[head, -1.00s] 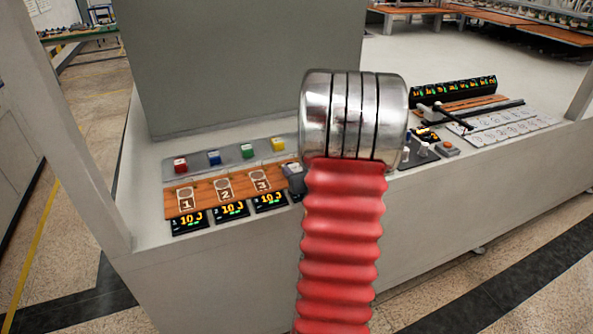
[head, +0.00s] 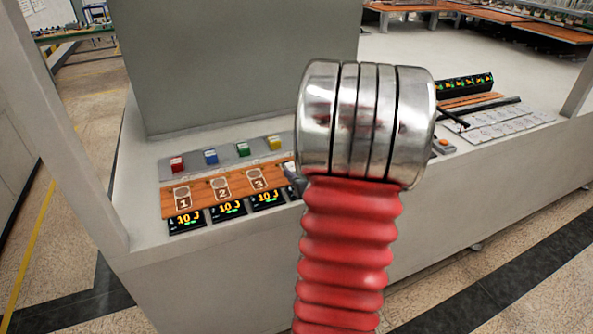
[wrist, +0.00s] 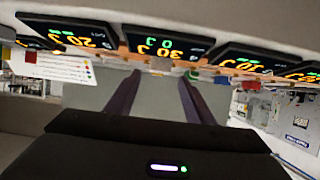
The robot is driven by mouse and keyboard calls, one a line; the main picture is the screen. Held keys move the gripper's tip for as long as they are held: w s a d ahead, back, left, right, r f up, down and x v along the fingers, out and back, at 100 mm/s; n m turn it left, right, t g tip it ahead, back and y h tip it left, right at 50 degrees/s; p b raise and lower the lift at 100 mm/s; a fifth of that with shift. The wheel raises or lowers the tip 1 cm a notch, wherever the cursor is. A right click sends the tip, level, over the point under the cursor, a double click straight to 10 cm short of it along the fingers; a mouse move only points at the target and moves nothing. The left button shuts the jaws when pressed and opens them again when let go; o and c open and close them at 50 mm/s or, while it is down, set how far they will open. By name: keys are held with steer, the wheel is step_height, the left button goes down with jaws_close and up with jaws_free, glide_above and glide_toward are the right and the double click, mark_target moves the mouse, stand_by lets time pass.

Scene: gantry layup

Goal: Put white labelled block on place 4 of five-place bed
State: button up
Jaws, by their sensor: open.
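The five-place bed (head: 208,203) is an orange-brown board on the light bench, left of centre in the head view. Its places 1, 2 and 3 show; my arm hides the rest, place 4 included. I cannot make out the white labelled block in either view. A small grey piece at the arm's left edge is too covered to name. An orange-brown edge (wrist: 243,65), likely the bed's, lies beyond the fingers to the right.
Red (head: 177,164), blue (head: 211,157), green (head: 243,149) and yellow (head: 274,143) blocks stand on a grey strip behind the bed. Lit displays (head: 229,210) line its front. A tall grey panel (head: 235,65) rises behind. A black rack (head: 465,86) stands at right.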

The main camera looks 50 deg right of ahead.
steer(key=shift+v, duration=2.9)
steer(key=shift+w+a+r, duration=0.1)
steer(key=shift+w+a, duration=0.05)
steer(key=shift+w, duration=0.1)
steer(key=w+a+r+n+g, duration=0.1)
steer(key=w+a+r, duration=0.25)
steer(key=a, duration=0.55)
steer(key=w+a+r+n+g, duration=0.1)
steer(key=w+a+r+g, duration=0.2)
steer(key=a, duration=0.5)
steer(key=s+a+n+g+y, duration=0.1)
steer(key=s+a, duration=0.4)
steer(key=a, duration=0.8)
steer(key=s+a+r+n+y, duration=0.1)
steer(key=s+a+n+y, duration=0.2)
steer(key=a, duration=1)
steer(key=s+y, duration=0.3)
steer(key=shift+s+a+g, duration=0.2)
steer(key=shift+a+g, duration=0.15)
steer(key=shift+g, duration=0.05)
